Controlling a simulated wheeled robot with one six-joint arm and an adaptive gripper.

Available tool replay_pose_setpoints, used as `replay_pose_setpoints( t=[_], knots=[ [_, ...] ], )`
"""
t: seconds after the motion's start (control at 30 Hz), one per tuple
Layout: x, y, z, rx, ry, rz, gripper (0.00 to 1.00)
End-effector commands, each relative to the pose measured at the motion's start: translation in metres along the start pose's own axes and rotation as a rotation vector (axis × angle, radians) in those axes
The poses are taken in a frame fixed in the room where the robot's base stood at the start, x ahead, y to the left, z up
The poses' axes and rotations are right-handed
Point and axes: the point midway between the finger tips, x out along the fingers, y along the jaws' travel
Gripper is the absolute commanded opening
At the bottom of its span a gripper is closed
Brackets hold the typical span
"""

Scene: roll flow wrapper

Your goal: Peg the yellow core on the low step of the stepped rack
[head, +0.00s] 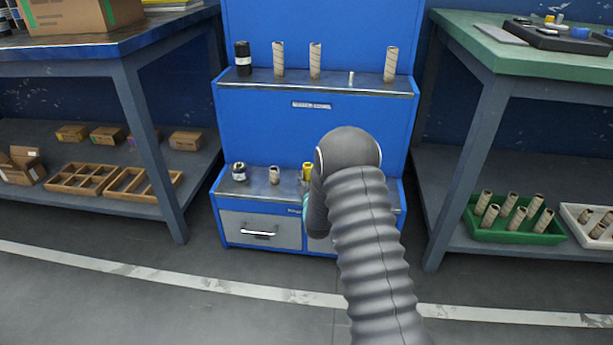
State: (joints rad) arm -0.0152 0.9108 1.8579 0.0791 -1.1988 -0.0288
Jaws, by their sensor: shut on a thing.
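The blue stepped rack (360,120) stands ahead with a high step and a low step (257,186). The yellow core (307,167) shows at the low step, upright or nearly so, just left of my arm. Its lower part is hidden, so I cannot tell whether it sits around a peg or is held above one. My gripper (305,185) is mostly hidden behind my arm and is shut on the yellow core. A dark core with a white band (239,172) and a short brown core (274,175) stand on the low step to the left.
The high step holds a dark core (243,58), several tall brown cores (278,60) and a bare peg (351,78). Workbenches flank the rack, left (140,40) and right (500,60). A green tray (505,235) of cores sits under the right bench. The floor in front is clear.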

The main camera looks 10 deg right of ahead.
Motion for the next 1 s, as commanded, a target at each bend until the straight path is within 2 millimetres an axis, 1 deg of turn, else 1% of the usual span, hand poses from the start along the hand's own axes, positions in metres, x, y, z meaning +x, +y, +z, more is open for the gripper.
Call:
replay_pose_setpoints(
  t=[0.47, 1.0],
  knots=[
    [0.000, 0.000, 0.001, 0.000, 0.000, 0.000, 0.13],
    [0.000, 0.000, 0.014, 0.000, -0.001, 0.000, 0.13]
  ],
)
